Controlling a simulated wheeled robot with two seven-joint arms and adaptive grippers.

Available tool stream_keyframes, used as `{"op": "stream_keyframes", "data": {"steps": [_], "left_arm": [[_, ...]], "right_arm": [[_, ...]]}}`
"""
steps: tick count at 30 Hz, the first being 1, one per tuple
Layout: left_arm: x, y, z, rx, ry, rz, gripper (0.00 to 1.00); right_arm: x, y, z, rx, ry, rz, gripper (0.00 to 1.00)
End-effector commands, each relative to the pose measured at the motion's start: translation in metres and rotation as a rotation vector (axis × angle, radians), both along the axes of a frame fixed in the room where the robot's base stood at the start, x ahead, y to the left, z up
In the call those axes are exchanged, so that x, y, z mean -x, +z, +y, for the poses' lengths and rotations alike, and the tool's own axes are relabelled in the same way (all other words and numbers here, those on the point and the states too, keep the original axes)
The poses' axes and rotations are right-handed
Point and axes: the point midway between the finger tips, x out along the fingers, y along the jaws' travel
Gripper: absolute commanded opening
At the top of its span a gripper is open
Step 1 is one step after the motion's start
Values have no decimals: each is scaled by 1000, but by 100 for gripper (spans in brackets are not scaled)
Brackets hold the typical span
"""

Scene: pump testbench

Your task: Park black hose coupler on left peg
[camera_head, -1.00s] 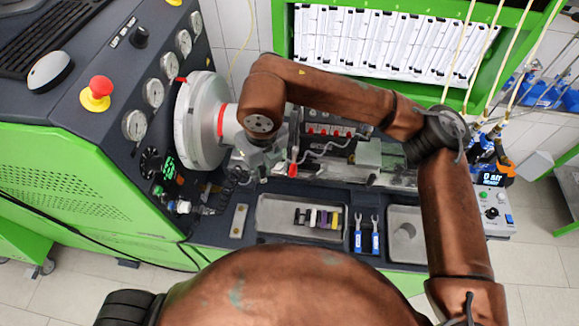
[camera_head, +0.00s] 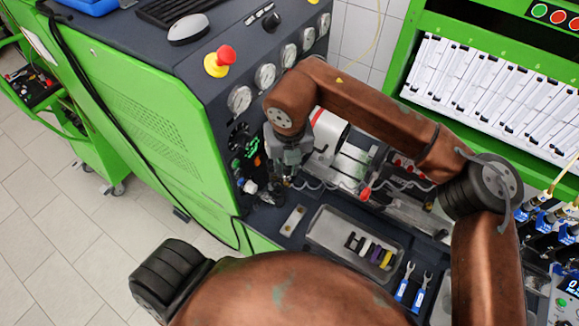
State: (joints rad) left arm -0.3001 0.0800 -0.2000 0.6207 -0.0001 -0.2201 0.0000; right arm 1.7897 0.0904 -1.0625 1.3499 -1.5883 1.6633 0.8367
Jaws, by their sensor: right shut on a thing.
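My right gripper (camera_head: 287,170) points down in front of the bench's side panel, beside the white fitting (camera_head: 249,186) on that panel. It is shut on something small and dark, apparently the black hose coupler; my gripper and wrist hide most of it. Dark coiled hose shows beside the gripper, toward the white fitting. A small metal plate (camera_head: 292,220) with two dark spots lies just below the gripper in the picture. I cannot make out the left peg for certain. My left gripper is not in view.
A metal tray (camera_head: 322,240) with several coloured pieces lies right of the plate. A red emergency button (camera_head: 220,61) and several gauges (camera_head: 265,77) are on the panel. Open floor lies left of the green cabinet (camera_head: 130,110).

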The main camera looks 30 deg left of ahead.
Motion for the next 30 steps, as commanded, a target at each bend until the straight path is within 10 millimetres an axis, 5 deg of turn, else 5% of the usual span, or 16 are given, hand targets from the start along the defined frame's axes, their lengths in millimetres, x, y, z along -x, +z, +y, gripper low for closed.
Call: {"op": "stream_keyframes", "data": {"steps": [10, 30], "left_arm": [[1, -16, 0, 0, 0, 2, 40], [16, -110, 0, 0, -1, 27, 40]], "right_arm": [[0, -19, 0, 0, 0, 0, 0], [0, -150, 0, 2, 1, 3, 0]]}}
